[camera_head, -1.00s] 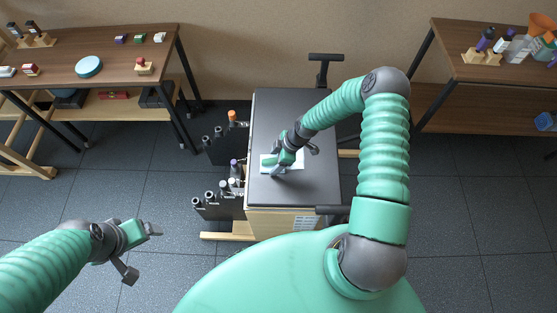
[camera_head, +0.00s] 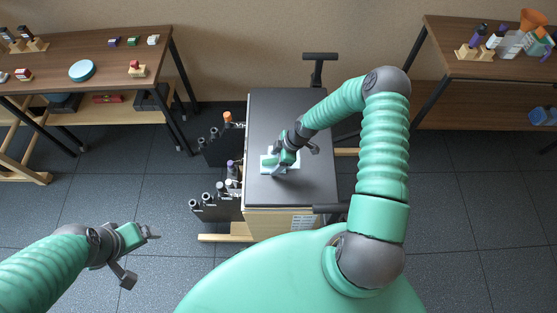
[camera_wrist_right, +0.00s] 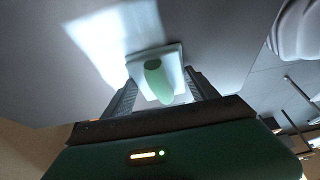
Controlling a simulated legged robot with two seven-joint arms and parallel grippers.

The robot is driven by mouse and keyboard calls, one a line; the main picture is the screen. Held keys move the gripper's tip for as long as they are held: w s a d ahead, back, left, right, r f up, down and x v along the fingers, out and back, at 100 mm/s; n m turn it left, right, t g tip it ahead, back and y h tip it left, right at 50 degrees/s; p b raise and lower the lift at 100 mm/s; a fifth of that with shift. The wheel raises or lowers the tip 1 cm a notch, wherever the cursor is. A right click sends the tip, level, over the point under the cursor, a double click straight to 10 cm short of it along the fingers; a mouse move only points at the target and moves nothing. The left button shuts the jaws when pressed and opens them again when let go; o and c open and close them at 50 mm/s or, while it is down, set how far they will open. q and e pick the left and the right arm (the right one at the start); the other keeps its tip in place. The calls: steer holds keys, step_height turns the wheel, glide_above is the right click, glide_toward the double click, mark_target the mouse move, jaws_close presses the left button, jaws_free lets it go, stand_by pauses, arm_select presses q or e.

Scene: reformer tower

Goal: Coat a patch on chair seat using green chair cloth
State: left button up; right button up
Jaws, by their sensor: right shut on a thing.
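The chair seat (camera_head: 312,125) is the flat dark grey top of a box-like chair in the middle of the head view. My right gripper (camera_head: 282,166) is low over the left-middle of the seat, shut on the green chair cloth. In the right wrist view the cloth (camera_wrist_right: 157,82) is a pale square pad with a green oval grip between the fingers, against or very close to the seat. A bright whitish area (camera_wrist_right: 98,40) shows on the seat beside the pad. My left gripper (camera_head: 150,233) hangs empty over the floor at lower left; its jaw gap is unclear.
Black racks (camera_head: 222,208) with several bottles are on the chair's left side. A black handle (camera_head: 320,57) rises behind the seat. Wooden tables with small items stand at the back left (camera_head: 100,58) and back right (camera_head: 440,45). Open tiled floor (camera_head: 480,220) lies right.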

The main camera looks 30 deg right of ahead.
steer(key=shift+w+a, duration=0.4)
steer(key=shift+a, duration=0.25)
steer(key=shift+s+d+f, duration=0.1)
steer(key=shift+s+d, duration=0.35)
steer(key=shift+d, duration=0.25)
steer(key=shift+s+d, duration=0.45)
steer(key=shift+d, duration=0.2)
steer(key=shift+w+a, duration=0.3)
steer(key=shift+a, duration=0.25)
steer(key=shift+w+a, duration=0.6)
steer(key=shift+a, duration=0.2)
steer(key=shift+s+d, duration=0.35)
steer(key=shift+d, duration=0.2)
steer(key=shift+s+d, duration=0.3)
steer(key=shift+d, duration=0.25)
steer(key=shift+s+d, duration=0.25)
step_height(320, 180, up, 6)
steer(key=p, duration=0.4)
steer(key=shift+p, duration=0.35)
